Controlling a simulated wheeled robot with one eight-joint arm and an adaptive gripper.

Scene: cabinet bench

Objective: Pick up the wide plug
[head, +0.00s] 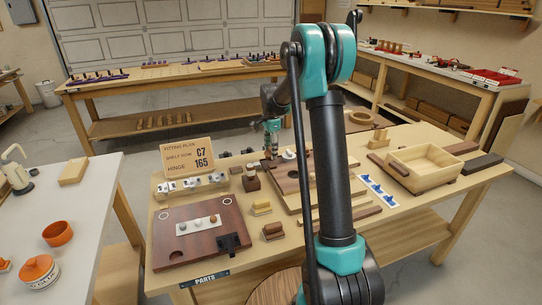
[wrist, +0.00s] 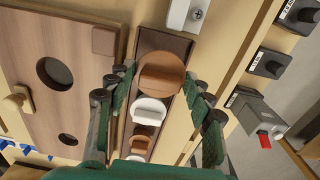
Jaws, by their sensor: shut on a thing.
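The wide plug (wrist: 162,76) is a brown, round-topped piece at the far end of a dark narrow rack (wrist: 150,45) in the wrist view. My gripper (wrist: 158,80) has its teal fingers on either side of this plug and is shut on it. The plug still appears at the rack; whether it is lifted clear I cannot tell. In the head view my gripper (head: 271,152) points down at the back of the bench, and the held plug is too small to make out.
A brown board with round holes (wrist: 100,65) lies left of the rack in the wrist view. Grey labelled boxes (wrist: 262,115) stand to the right. In the head view a sign (head: 188,157) stands left of my gripper, and an open wooden tray (head: 427,168) lies right.

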